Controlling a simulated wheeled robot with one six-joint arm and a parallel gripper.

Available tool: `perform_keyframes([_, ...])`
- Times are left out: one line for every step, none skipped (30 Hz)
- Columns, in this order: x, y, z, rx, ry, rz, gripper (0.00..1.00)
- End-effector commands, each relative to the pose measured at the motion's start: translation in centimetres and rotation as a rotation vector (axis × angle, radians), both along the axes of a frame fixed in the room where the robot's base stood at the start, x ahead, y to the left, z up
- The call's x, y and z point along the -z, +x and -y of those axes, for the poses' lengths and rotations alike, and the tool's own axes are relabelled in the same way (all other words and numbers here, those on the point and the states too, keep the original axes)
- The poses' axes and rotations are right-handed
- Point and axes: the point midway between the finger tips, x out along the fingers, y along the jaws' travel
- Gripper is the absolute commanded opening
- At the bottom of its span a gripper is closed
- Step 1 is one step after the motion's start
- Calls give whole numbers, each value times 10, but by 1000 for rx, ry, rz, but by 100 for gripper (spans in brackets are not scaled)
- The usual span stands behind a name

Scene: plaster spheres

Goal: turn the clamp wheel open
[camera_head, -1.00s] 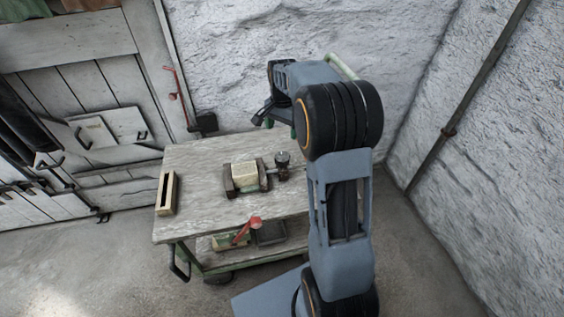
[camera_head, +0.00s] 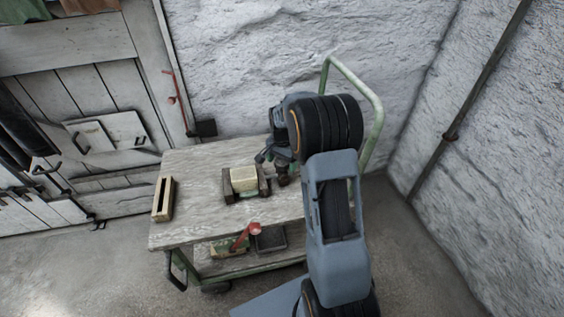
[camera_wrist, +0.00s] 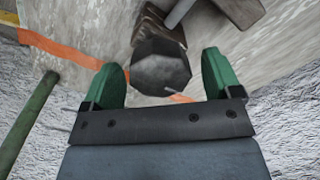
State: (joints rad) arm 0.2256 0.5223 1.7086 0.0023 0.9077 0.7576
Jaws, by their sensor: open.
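The clamp (camera_head: 230,187) stands on the cart top with a cream block (camera_head: 243,179) between its dark jaws. Its dark, many-sided wheel (camera_wrist: 161,66) shows in the wrist view, end on, between my fingertips. In the head view the wheel is mostly hidden by my gripper (camera_head: 272,158), which is over the clamp's right end. My gripper also shows in the wrist view (camera_wrist: 158,80). Its green fingers are open, one on each side of the wheel, with a visible gap on both sides. I cannot tell how deep the wheel sits between them.
The cart's worn top (camera_head: 190,220) is clear in front of the clamp. A slotted wooden block (camera_head: 163,198) lies at its left. A red-handled tool (camera_head: 245,236) and a dark tray (camera_head: 270,238) are below. The cart's green handle (camera_head: 375,110) rises behind my arm, near rough walls.

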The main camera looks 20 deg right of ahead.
Motion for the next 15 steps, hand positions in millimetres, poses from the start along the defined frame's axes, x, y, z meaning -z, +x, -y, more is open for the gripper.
perform_keyframes([1, 0, 0, 0, 0, 0, 84])
perform_keyframes([1, 0, 0, 0, 0, 0, 84])
perform_keyframes([1, 0, 0, 0, 0, 0, 84])
perform_keyframes([1, 0, 0, 0, 0, 0, 84])
perform_keyframes([1, 0, 0, 0, 0, 0, 84])
perform_keyframes([1, 0, 0, 0, 0, 0, 84])
perform_keyframes([1, 0, 0, 0, 0, 0, 84])
perform_keyframes([1, 0, 0, 0, 0, 0, 83])
perform_keyframes([1, 0, 0, 0, 0, 0, 79])
perform_keyframes([1, 0, 0, 0, 0, 0, 76])
perform_keyframes([1, 0, 0, 0, 0, 0, 73])
perform_keyframes([1, 0, 0, 0, 0, 0, 70])
perform_keyframes([1, 0, 0, 0, 0, 0, 67])
perform_keyframes([1, 0, 0, 0, 0, 0, 64])
perform_keyframes([1, 0, 0, 0, 0, 0, 60])
